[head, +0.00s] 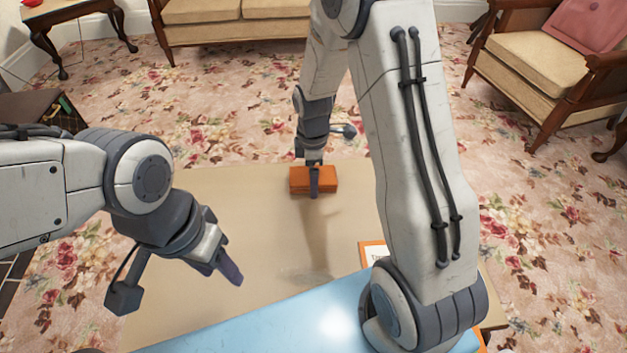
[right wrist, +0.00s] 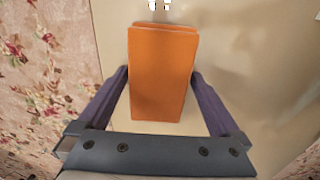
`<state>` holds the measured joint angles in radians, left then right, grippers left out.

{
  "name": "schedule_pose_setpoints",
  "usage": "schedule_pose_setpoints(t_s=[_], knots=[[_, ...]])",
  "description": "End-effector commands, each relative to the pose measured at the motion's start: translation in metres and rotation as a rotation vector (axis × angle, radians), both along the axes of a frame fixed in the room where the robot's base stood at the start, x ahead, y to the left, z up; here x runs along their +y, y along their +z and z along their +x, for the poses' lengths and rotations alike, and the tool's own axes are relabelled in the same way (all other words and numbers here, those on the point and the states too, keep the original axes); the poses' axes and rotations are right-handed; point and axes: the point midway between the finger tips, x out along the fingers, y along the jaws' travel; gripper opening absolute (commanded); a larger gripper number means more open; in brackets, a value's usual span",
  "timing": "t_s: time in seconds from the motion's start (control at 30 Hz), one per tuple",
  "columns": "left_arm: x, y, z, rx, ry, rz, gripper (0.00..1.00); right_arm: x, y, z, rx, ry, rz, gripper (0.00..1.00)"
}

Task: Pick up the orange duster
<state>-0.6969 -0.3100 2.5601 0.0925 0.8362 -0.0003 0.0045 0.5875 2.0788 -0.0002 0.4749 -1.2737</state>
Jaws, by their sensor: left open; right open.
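The orange duster (head: 328,178) is a small orange block near the far edge of the tan board (head: 250,205). My right gripper (head: 314,190) is directly over it, pointing down. In the right wrist view the duster (right wrist: 162,75) lies between the two open fingers of my right gripper (right wrist: 160,85), with a gap visible on each side at the finger bases; whether the tips touch it is unclear. My left gripper (head: 230,270) is open and empty above the board's left part, well apart from the duster.
A light blue surface (head: 260,325) lies along the near side. An orange-edged card (head: 372,252) is partly hidden behind my right arm. A sofa (head: 235,12) and armchair (head: 545,60) stand farther back on floral carpet.

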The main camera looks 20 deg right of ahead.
Motion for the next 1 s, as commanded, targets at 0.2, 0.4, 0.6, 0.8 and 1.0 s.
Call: schedule_pose_setpoints(t_s=[0.2, 0.4, 0.6, 0.8, 1.0], knots=[[0.000, 0.001, 0.000, 0.000, 0.000, 0.000, 0.50, 0.000, 0.001, 0.000, 0.000, 0.000, 0.000, 0.39], [0.000, 0.001, 0.000, 0.000, 0.000, 0.000, 0.50, 0.000, 0.001, 0.000, 0.000, 0.000, 0.000, 0.29], [0.000, 0.005, 0.000, 0.000, 0.000, 0.000, 0.50, 0.000, 0.009, 0.000, -0.001, 0.000, 0.000, 0.29], [0.000, 0.021, 0.000, 0.000, 0.000, 0.000, 0.50, 0.000, 0.037, 0.001, -0.003, 0.000, 0.000, 0.29], [0.000, 0.036, 0.000, 0.000, 0.000, 0.000, 0.50, -0.016, 0.066, -0.028, 0.000, -0.005, 0.000, 0.29]])
